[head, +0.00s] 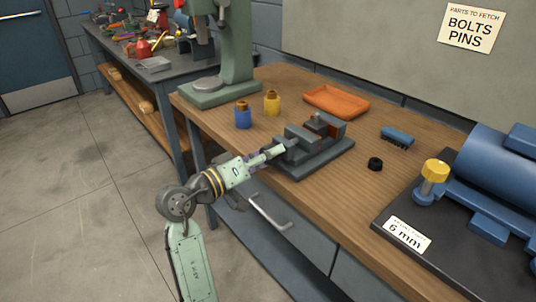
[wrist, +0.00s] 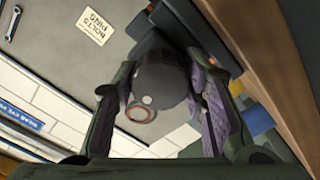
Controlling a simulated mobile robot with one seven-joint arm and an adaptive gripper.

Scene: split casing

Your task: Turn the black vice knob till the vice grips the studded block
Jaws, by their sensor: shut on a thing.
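The grey vice (head: 298,170) stands on the wooden bench in the head view, with its knob side toward my arm. My gripper (head: 277,151) reaches it from the left, level with the screw end. In the wrist view the black knob (wrist: 162,82) sits between the two fingers of my gripper (wrist: 160,108), which are shut on it. My fingers hide the knob in the head view. A reddish-brown part (head: 333,128) shows at the vice's far jaw. I cannot clearly make out the studded block or whether the jaws touch it.
Blue (head: 243,117) and yellow (head: 272,103) pots and an orange tray (head: 337,101) stand behind the vice. A blue brush-like piece (head: 397,136) and a black ring (head: 375,163) lie to its right. A green machine (head: 234,60) stands at the left end.

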